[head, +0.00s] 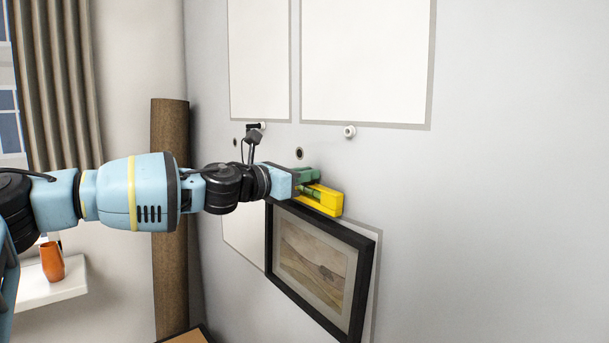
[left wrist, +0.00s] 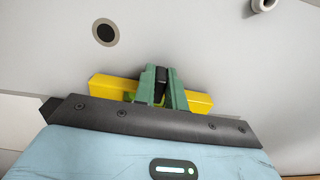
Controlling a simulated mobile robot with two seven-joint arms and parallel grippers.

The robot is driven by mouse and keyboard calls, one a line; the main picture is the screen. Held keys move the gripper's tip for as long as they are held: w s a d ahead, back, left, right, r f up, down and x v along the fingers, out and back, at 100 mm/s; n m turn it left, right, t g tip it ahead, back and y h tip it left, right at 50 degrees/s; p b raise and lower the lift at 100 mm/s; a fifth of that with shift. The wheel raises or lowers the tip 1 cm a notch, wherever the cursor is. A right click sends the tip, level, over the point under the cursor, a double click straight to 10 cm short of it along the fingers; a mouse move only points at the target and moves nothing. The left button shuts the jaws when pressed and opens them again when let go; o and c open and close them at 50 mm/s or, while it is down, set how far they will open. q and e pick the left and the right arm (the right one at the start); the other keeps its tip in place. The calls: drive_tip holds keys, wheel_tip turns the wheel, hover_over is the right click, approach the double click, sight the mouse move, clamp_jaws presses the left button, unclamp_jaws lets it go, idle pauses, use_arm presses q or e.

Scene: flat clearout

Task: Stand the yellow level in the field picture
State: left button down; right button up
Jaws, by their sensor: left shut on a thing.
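The yellow level (head: 326,203) is a short bar with a green vial. It is at the top edge of the field picture (head: 312,262), a black-framed landscape hanging on the wall. My left gripper (head: 312,183) has green fingers shut on the level from above. In the left wrist view the level (left wrist: 196,101) shows on both sides of the closed fingers (left wrist: 160,85). The level looks close to or on the frame's top edge; I cannot tell whether it touches. The picture looks tilted down to the right in the head view. My right gripper is not in view.
Pale rectangles (head: 366,62) mark the wall higher up. A brown roll (head: 169,220) stands left. An orange vase (head: 52,262) is on the sill.

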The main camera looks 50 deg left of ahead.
use_arm(q)
drive_tip(key=shift+f+b, duration=0.35)
drive_tip(key=shift+f, duration=0.7)
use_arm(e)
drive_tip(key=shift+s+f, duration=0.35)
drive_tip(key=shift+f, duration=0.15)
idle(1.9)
use_arm(q)
drive_tip(key=c, duration=1.4)
unclamp_jaws()
drive_tip(key=shift+o, duration=0.2)
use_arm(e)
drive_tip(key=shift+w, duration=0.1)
